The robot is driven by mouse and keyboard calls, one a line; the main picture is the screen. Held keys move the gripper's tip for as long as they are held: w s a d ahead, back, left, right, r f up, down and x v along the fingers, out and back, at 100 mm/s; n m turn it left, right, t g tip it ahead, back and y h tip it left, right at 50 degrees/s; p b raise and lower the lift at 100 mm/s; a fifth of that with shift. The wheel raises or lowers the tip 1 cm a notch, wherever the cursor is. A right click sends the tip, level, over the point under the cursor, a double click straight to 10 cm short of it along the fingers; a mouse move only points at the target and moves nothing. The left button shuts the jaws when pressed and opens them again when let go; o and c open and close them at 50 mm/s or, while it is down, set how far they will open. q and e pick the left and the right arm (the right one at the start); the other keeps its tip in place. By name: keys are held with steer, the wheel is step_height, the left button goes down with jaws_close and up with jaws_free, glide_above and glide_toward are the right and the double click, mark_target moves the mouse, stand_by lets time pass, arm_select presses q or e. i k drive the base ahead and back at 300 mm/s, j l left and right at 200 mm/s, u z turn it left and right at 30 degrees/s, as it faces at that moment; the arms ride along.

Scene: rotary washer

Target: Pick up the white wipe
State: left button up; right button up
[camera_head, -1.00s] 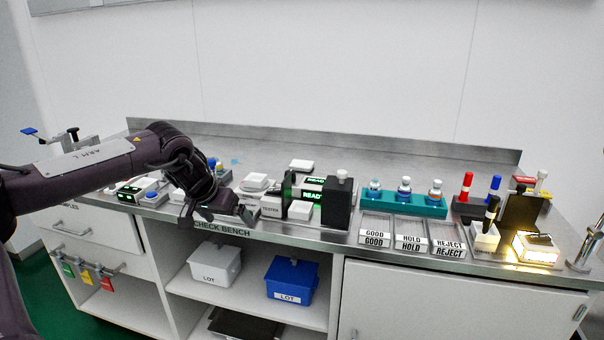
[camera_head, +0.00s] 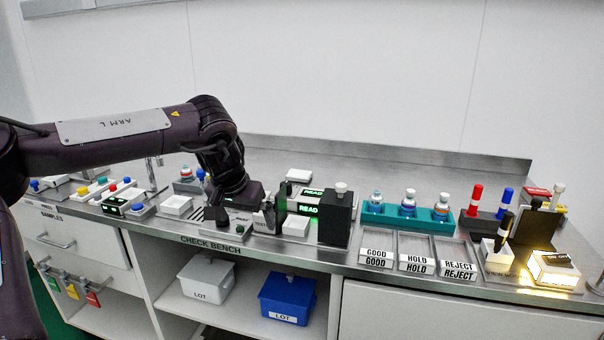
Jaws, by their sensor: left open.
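My left gripper (camera_head: 226,214) points down over the bench, just left of the black tester with the green READY displays (camera_head: 309,210). Its jaws are open, and I see nothing held between them. I cannot pick out the white wipe for sure. The spot under and behind the gripper, where white flat pieces showed earlier, is mostly hidden by the hand and wrist. My right gripper is not in view.
Trays marked GOOD, HOLD and REJECT (camera_head: 413,262) lie to the right. Behind them stands a teal rack (camera_head: 438,222) with small bottles. Red and blue markers (camera_head: 475,199) and a lit box (camera_head: 553,268) are at far right. The bench's back strip (camera_head: 400,178) is clear.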

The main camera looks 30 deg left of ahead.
mark_target(299, 176)
steer(key=i+j, duration=0.2)
steer(key=i, duration=0.2)
steer(key=i+j, duration=0.2)
steer(key=i, duration=0.2)
steer(key=i+j, duration=0.2)
steer(key=i, duration=0.2)
